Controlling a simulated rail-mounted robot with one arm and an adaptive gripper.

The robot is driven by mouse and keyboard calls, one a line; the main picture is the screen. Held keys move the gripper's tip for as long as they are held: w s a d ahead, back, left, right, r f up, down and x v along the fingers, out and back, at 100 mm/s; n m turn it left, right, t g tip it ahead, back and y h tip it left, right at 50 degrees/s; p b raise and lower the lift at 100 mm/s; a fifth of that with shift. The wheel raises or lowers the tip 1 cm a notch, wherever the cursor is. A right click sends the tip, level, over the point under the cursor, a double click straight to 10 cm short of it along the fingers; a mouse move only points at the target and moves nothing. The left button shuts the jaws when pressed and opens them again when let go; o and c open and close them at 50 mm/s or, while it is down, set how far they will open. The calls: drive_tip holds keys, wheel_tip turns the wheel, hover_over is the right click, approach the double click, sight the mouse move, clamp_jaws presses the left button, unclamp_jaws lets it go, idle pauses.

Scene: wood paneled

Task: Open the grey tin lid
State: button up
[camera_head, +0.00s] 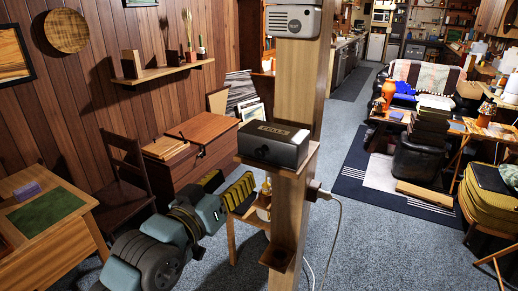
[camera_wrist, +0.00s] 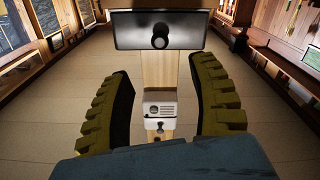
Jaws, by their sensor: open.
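The wooden post (camera_head: 297,90) stands close to my arm. A white device (camera_head: 292,21) is on it above the tin, and a cable hangs from a socket below. A wooden cabinet (camera_head: 205,150) stands behind.

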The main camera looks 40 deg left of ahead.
sight(258, 155)
drive_tip(key=shift+p+x, duration=1.6)
drive_tip(key=shift+x, duration=4.1)
clamp_jaws()
